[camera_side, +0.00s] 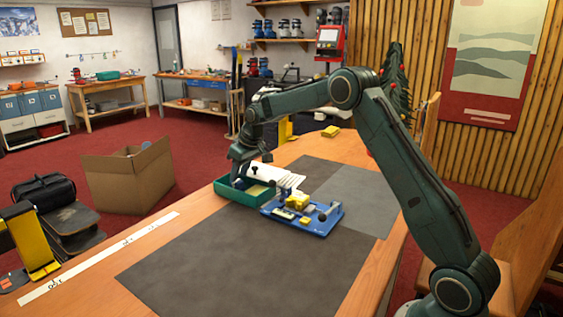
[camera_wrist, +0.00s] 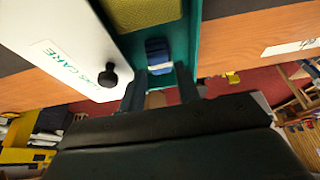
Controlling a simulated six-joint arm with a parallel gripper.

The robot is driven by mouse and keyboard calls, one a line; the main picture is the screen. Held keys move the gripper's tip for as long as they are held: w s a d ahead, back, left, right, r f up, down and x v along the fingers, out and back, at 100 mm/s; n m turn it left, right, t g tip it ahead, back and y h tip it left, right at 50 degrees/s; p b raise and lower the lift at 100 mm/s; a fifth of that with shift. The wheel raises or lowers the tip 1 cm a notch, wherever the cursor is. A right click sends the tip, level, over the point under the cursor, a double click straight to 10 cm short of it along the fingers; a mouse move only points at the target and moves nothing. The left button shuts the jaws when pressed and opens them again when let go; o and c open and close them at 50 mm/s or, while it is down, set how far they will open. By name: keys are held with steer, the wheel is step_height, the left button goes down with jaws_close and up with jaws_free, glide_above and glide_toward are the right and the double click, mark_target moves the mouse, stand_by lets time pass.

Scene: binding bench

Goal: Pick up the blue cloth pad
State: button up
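The blue cloth pad (camera_wrist: 158,52) lies in the green tray (camera_wrist: 192,40), near one end, in the wrist view. A pale strip shows at its near edge. My gripper (camera_wrist: 160,74) is open, its two dark fingers apart, with the pad showing in line with the gap between them. I cannot tell whether the fingers touch it. In the side view my gripper (camera_side: 239,180) reaches down into the left end of the green tray (camera_side: 243,201); the blue pad is hidden there.
A yellow pad (camera_wrist: 138,12) lies in the tray beside the blue one. A white lettered case (camera_wrist: 62,50) with a black knob stands close to my left finger. A blue board with small parts (camera_side: 325,221) sits right of the tray. The grey mat (camera_side: 220,265) in front is clear.

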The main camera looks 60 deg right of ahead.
mark_target(238, 181)
steer(key=shift+x, duration=1.4)
steer(key=c, duration=0.6)
steer(key=shift+c, duration=0.2)
steer(key=shift+r, duration=0.15)
step_height(238, 181, up, 19)
steer(key=shift+r, duration=0.25)
steer(key=shift+r, duration=0.1)
